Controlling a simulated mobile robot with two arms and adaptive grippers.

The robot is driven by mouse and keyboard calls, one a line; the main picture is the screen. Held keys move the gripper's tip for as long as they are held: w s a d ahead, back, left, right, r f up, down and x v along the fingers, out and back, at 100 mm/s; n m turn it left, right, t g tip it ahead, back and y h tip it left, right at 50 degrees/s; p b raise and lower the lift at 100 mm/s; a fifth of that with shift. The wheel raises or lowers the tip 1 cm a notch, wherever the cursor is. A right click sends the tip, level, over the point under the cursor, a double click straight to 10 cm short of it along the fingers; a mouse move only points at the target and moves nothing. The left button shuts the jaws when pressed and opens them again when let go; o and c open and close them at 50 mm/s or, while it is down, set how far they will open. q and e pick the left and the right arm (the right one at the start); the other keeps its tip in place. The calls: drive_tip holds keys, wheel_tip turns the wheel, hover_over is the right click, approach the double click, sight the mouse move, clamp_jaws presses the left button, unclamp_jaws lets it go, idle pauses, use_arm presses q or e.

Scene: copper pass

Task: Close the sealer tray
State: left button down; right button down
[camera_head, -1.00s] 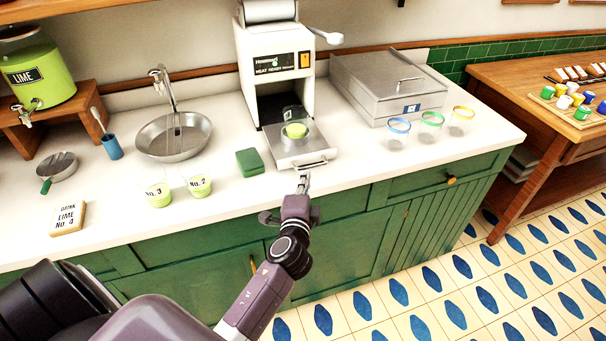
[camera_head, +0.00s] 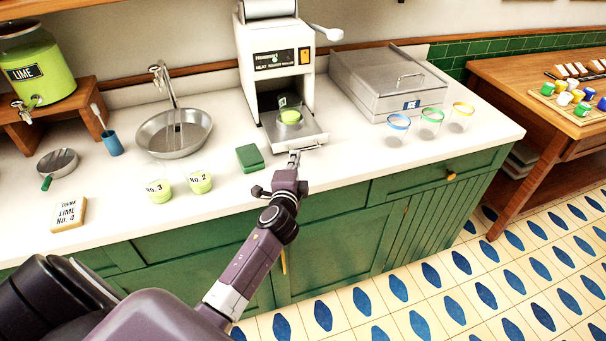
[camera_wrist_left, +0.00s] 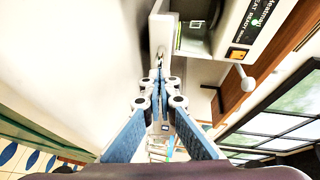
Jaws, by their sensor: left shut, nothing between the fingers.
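The white sealer (camera_head: 276,50) stands at the back of the counter; part of it also shows in the left wrist view (camera_wrist_left: 245,20). Its metal tray (camera_head: 312,139) sticks partly out of the opening at the front. A clear cup with lime-green contents (camera_head: 290,117) sits in the tray, under the mouth of the machine. My left gripper (camera_head: 294,157) is shut and empty, its tips at the tray's front handle. In the left wrist view the fingers (camera_wrist_left: 160,77) are together; whether they touch the handle is hard to tell. My right gripper is out of view.
A green block (camera_head: 250,158) lies left of the tray. Two lime cups, No. 2 (camera_head: 199,182) and No. 3 (camera_head: 159,190), stand further left. A metal box (camera_head: 390,82) and several rimmed glasses are to the right. The counter front right of the tray is clear.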

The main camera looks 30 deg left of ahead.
sight(287, 130)
use_arm(q)
drive_tip(key=w+a+b, duration=0.1)
drive_tip(key=w+a, duration=0.2)
drive_tip(key=a, duration=0.1)
drive_tip(key=w+a, duration=0.4)
drive_tip(key=shift+w+a+f+b, duration=0.1)
drive_tip(key=shift+b, duration=0.3)
